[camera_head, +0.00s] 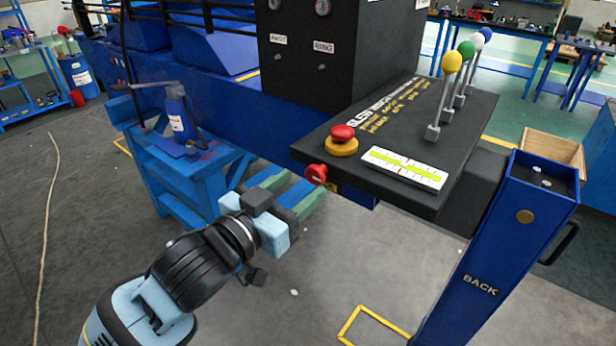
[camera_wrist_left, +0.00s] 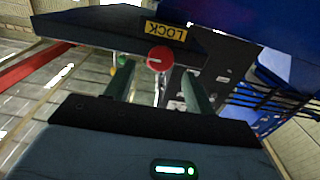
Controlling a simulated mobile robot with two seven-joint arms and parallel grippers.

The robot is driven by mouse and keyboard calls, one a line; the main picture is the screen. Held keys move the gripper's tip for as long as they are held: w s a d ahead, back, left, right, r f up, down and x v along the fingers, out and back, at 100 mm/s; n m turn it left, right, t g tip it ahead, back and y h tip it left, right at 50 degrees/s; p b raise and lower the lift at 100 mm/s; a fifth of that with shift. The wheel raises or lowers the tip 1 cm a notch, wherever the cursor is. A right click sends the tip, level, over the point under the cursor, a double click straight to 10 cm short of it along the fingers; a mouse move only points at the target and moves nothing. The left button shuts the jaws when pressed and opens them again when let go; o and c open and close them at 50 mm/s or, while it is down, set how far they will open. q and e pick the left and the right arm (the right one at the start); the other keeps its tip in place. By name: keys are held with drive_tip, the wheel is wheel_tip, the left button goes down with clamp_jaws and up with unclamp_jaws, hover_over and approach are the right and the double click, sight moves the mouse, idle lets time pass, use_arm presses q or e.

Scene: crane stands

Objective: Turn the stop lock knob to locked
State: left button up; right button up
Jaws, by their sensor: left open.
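The stop lock knob (camera_head: 316,174) is a small red knob on the front edge of the dark control panel (camera_head: 405,130). The yellow LOCK label (camera_wrist_left: 166,31) sits beside it and reads upside down in the left wrist view. There the red knob (camera_wrist_left: 160,58) faces me with a pale line across it, roughly level in the picture. My left gripper (camera_head: 295,186) is open, its green fingers pointing at the panel edge. In the left wrist view the left gripper (camera_wrist_left: 160,82) has a finger on each side of the knob; I cannot tell contact. My right gripper is out of view.
A red mushroom button (camera_head: 342,133) on a yellow base sits on the panel above the knob. A level gauge (camera_head: 404,168) and several ball-topped levers (camera_head: 452,63) are on top. A blue post (camera_head: 497,240) marked BACK stands at right. The floor below is open.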

sight(313, 175)
use_arm(q)
drive_tip(key=shift+x, duration=2)
drive_tip(key=c, duration=0.9)
